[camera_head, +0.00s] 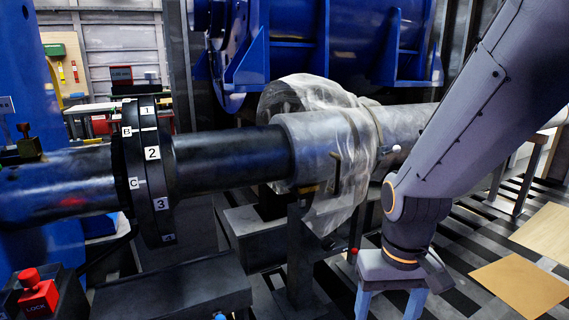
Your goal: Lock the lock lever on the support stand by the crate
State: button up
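My gripper (389,304) points down at the bottom right of centre. Its two pale blue fingers are spread apart, with nothing visible between them; the tips run off the bottom edge. A dark support stand (299,255) rises under the wrapped part of the shaft, left of my gripper. A small red knob (354,251) shows just left of my gripper, apart from it; I cannot tell whether it is the lock lever's end. A red block with a knob (38,294), labelled LOCK, is at the lower left, far from my gripper. I cannot make out a crate.
A long shaft (230,157) with a numbered black coupling (150,170) crosses the view. Clear plastic wrap (345,170) hangs from it beside my arm. A blue motor housing (300,45) stands behind. Flat tan sheets (522,287) lie on the striped floor at right.

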aim_at(354, 251)
jog(key=i, duration=1.15)
jog(key=z, duration=0.35)
